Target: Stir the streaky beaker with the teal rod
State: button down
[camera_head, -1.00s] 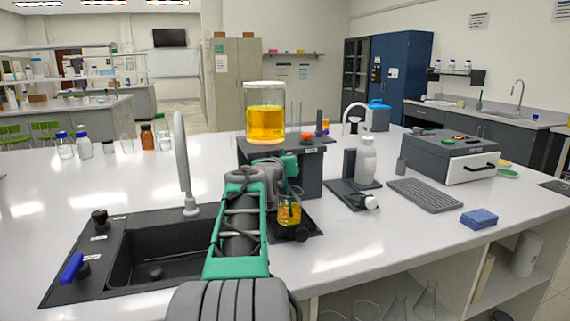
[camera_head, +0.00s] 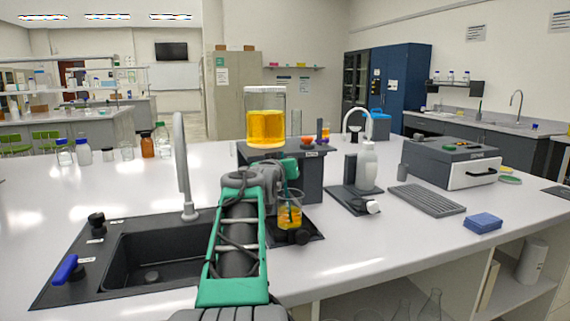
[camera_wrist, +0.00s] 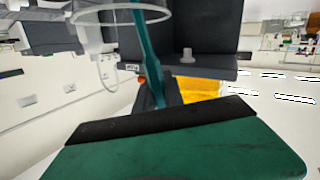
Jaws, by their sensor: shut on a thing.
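The small glass beaker (camera_head: 289,214) with yellow-orange liquid stands on a dark plate just right of my forearm; its contents look uneven in tone. The teal rod (camera_head: 289,183) is upright above it, with its lower part inside the beaker's mouth. How deep its tip reaches is unclear. My gripper (camera_head: 283,172) is shut on the rod's upper part, above the beaker, partly hidden by my wrist. In the wrist view the rod (camera_wrist: 146,60) runs up from the green finger with its black pad towards a clear round rim (camera_wrist: 120,20), likely the beaker's.
A large jar of yellow liquid (camera_head: 265,128) stands on a dark raised block (camera_head: 310,178) right behind the beaker. A sink with a tall tap (camera_head: 183,165) lies left. A white bottle (camera_head: 367,168) and a grey box (camera_head: 450,160) stand right.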

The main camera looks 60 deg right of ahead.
notch_tip(320, 180, up, 10)
jog(key=w+p, duration=0.2)
jog(key=p, duration=0.5)
jog(key=shift+d, duration=0.25)
dwell(0.6)
notch_tip(320, 180, up, 5)
jog(key=p, duration=0.4)
